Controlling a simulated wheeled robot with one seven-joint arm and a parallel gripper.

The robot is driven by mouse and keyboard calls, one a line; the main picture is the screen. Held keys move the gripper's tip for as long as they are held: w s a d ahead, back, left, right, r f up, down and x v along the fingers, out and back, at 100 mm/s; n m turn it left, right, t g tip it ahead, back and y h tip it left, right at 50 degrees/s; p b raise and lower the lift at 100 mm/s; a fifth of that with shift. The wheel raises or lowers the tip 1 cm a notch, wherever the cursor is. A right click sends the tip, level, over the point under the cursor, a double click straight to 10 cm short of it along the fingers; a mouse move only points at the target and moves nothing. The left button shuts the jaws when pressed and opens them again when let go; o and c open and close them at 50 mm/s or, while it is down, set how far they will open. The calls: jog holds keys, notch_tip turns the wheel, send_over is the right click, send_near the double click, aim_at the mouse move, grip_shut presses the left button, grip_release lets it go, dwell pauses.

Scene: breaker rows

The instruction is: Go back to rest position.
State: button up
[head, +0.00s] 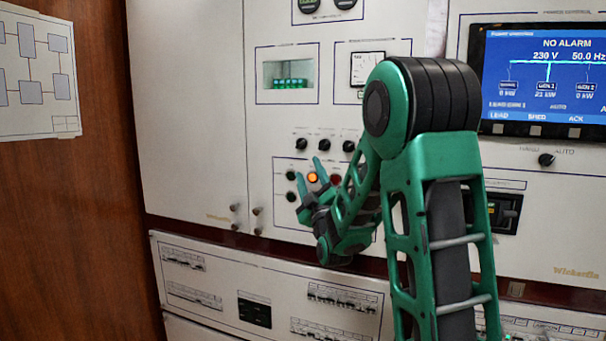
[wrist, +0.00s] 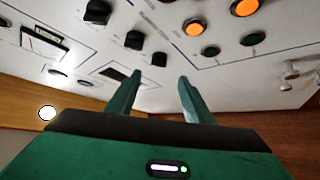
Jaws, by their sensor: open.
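My gripper (head: 309,176) is in front of the lower part of the white cabinet panel, beside the lit orange lamp (head: 313,178). In the wrist view its two green fingers (wrist: 159,79) stand apart with nothing between them. The panel lies beyond the fingertips; I cannot tell the exact gap. My green and black arm rises in front of the panel and bends toward it, hiding part of the panel.
Black rotary knobs (head: 325,145) sit above the lamp. A blue screen (head: 545,70) reading "NO ALARM" is at the right. Breaker rows (head: 195,295) run below. A wooden wall (head: 75,220) stands at the left. Two orange lamps (wrist: 195,26) show in the wrist view.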

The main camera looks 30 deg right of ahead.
jog(key=shift+w+a, duration=0.1)
jog(key=shift+a, duration=0.15)
jog(key=s+d+f+m+g+y, duration=0.1)
jog(key=s+f+m+g+y, duration=0.15)
jog(key=s+f+g, duration=0.5)
jog(key=s+d+f+m+g+y, duration=0.1)
jog(key=s+f+m+g, duration=0.35)
jog(key=f, duration=0.55)
jog(key=s+a+f+m+g+y, duration=0.1)
jog(key=s+a+f+m+g, duration=0.1)
jog(key=s, duration=0.8)
jog(key=s+a+f+m+g+y, duration=0.1)
jog(key=s+g, duration=0.4)
jog(key=s, duration=0.5)
jog(key=s+a+f+m+g+y, duration=0.1)
jog(key=s+a+f+m+g, duration=0.2)
jog(key=s, duration=0.7)
jog(key=shift+s+a+f+m+g+y, duration=0.15)
jog(key=shift+a+f+m+g+y, duration=0.3)
jog(key=shift+a, duration=0.3)
